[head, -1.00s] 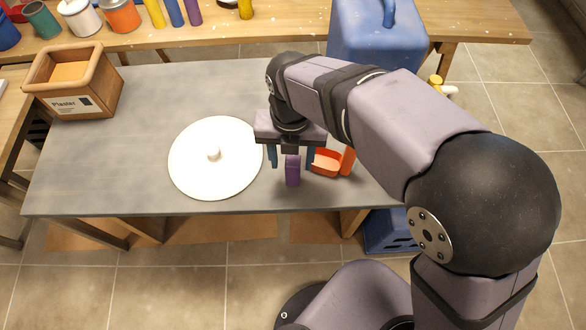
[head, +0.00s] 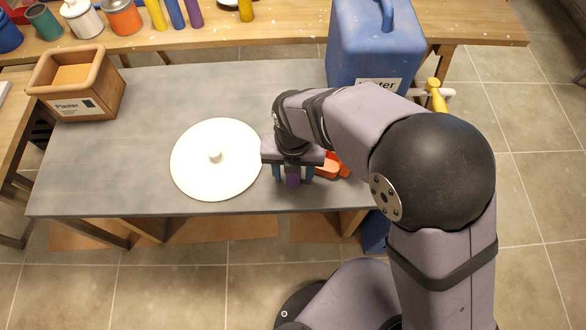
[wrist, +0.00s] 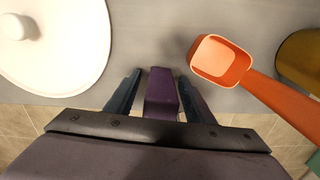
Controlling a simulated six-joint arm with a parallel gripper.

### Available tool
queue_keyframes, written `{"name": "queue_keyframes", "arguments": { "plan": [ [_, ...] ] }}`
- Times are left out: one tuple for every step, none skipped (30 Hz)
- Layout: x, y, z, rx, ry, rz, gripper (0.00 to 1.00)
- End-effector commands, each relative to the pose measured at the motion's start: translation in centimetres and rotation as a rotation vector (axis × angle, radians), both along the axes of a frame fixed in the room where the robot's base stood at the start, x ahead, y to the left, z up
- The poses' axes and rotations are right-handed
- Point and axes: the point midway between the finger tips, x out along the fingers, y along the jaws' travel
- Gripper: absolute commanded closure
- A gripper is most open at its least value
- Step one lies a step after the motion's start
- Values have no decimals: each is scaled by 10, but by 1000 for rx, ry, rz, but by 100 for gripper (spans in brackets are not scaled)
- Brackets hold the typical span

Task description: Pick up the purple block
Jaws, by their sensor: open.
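The purple block (wrist: 161,92) stands on the grey table (head: 110,180) near its front edge. In the wrist view it lies between the two blue fingers of my gripper (wrist: 158,90), with a narrow gap showing on each side. My gripper is open around the block. In the head view the block (head: 292,181) shows only in part below my gripper (head: 293,174); my wrist hides its upper part.
A white round disc with a knob (head: 205,180) lies left of my gripper. An orange scoop (wrist: 222,62) lies close on the right. The table's left middle is clear.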

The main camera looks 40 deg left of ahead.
Motion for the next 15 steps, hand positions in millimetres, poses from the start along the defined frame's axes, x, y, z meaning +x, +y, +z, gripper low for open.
{"name": "queue_keyframes", "arguments": {
  "plan": [
    [0, 0, 0, 0, 0, 0, 52],
    [0, 0, 0, 0, 0, 0, 52],
    [0, 0, 0, 0, 0, 0, 52],
    [0, 0, 0, 0, 0, 0, 56],
    [0, 0, 0, 0, 0, 0, 64],
    [0, 0, 0, 0, 0, 0, 73],
    [0, 0, 0, 0, 0, 0, 80],
    [0, 0, 0, 0, 0, 0, 87],
    [0, 0, 0, 0, 0, 0, 96],
    [0, 0, 0, 0, 0, 0, 96],
    [0, 0, 0, 0, 0, 0, 96],
    [0, 0, 0, 0, 0, 0, 96],
    [0, 0, 0, 0, 0, 0, 96],
    [0, 0, 0, 0, 0, 0, 96],
    [0, 0, 0, 0, 0, 0, 96]
  ]
}}
